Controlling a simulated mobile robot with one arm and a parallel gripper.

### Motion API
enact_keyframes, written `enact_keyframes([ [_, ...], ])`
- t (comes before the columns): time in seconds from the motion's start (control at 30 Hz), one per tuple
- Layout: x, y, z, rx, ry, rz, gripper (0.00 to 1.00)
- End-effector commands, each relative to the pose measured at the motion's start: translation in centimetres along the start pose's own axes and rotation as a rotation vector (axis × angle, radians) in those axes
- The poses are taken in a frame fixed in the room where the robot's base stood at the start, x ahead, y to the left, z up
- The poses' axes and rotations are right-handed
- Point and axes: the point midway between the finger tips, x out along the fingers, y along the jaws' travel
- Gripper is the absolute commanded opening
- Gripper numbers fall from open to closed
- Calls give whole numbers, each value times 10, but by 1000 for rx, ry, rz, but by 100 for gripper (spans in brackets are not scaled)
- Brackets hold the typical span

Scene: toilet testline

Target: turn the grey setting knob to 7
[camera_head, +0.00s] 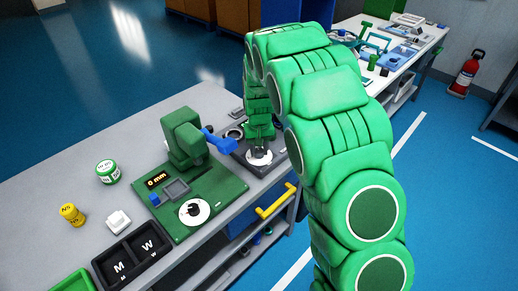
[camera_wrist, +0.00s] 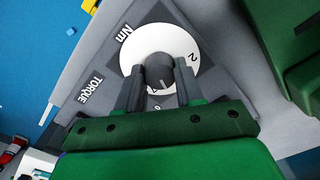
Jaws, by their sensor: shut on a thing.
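The grey setting knob (camera_wrist: 157,75) stands at the centre of a white dial (camera_wrist: 186,46) on a grey plate (camera_wrist: 100,72) marked TORQUE and Nm. The dial also shows in the head view (camera_head: 259,157), at the bench's right part. My gripper (camera_wrist: 161,72) is shut on the knob, one finger on each side; it shows small in the head view (camera_head: 259,140). A pale pointer line on the knob points towards the gripper's base, near a partly hidden digit. A 2 is readable at the dial's right; the fingers hide other digits.
Left of the dial, a green device (camera_head: 219,190) carries a 0 mm display, a blue lever (camera_head: 218,141) and another white dial (camera_head: 194,211). A green-white cylinder (camera_head: 108,172), a yellow cylinder (camera_head: 72,215) and a black tray (camera_head: 107,278) stand farther left. A yellow handle (camera_head: 276,203) juts from the bench front.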

Motion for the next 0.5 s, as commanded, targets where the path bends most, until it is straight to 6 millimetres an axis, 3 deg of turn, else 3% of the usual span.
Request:
enact_keyframes([
  [0.5,-1,1,-1,439,2,-1,6],
])
